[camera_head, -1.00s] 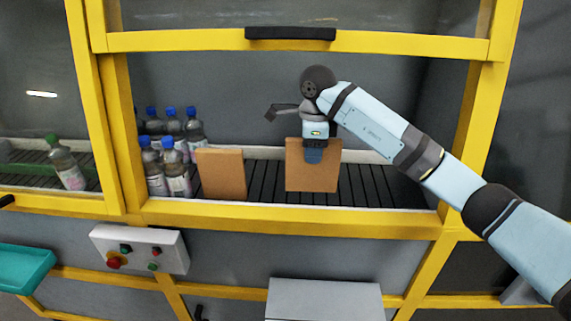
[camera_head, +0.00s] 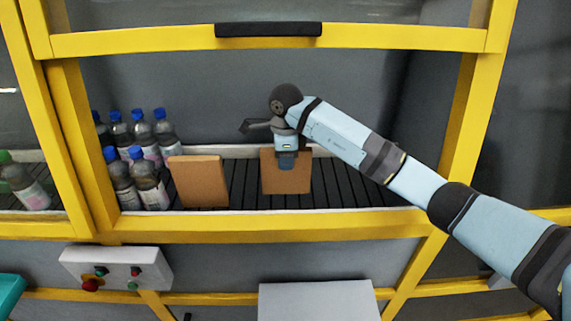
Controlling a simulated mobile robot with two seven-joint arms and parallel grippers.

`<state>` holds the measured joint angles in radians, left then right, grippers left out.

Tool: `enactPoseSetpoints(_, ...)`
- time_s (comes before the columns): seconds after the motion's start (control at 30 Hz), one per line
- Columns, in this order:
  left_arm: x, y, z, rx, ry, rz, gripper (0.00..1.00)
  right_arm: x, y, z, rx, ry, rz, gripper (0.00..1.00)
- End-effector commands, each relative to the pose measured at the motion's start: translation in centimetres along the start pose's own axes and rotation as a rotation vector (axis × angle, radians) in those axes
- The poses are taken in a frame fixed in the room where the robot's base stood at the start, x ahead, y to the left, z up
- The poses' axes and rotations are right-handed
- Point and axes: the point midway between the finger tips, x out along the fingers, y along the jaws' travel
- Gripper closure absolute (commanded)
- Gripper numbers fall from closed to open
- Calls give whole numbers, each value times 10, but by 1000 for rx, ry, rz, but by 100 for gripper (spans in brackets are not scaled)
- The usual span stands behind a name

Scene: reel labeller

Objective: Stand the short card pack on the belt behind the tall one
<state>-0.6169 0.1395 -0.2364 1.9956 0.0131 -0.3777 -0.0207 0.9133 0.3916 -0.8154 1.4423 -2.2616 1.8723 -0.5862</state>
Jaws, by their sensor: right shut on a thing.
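A brown card pack (camera_head: 198,182) stands on the dark slatted belt (camera_head: 344,186), just right of the bottles. A second brown card pack (camera_head: 286,184) is upright to its right, with a gap of bare belt between them; it looks slightly smaller, so I take it as the short one. My right gripper (camera_head: 287,160) comes down from above and is shut on this second pack near its top middle, covering part of its face. I cannot tell whether its bottom edge touches the belt. My left gripper is not in view.
Several blue-capped bottles (camera_head: 147,182) crowd the belt's left end. A yellow frame with a black handle (camera_head: 268,29) surrounds the opening. The belt right of the held pack is clear. A control box (camera_head: 117,268) and a grey surface (camera_head: 318,301) are below.

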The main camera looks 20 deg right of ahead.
Motion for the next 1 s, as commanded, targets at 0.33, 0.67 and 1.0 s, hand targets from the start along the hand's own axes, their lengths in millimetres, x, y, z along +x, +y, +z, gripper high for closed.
enactPoseSetpoints(0.33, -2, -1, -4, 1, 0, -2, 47, 24, 0, 0, 0, 0, 1, 100)
enactPoseSetpoints(0.67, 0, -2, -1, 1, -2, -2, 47, 26, 0, 0, 0, 1, 1, 51)
enactPoseSetpoints(1.0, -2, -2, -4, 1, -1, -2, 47, 20, 0, 0, 0, -1, 0, 51)
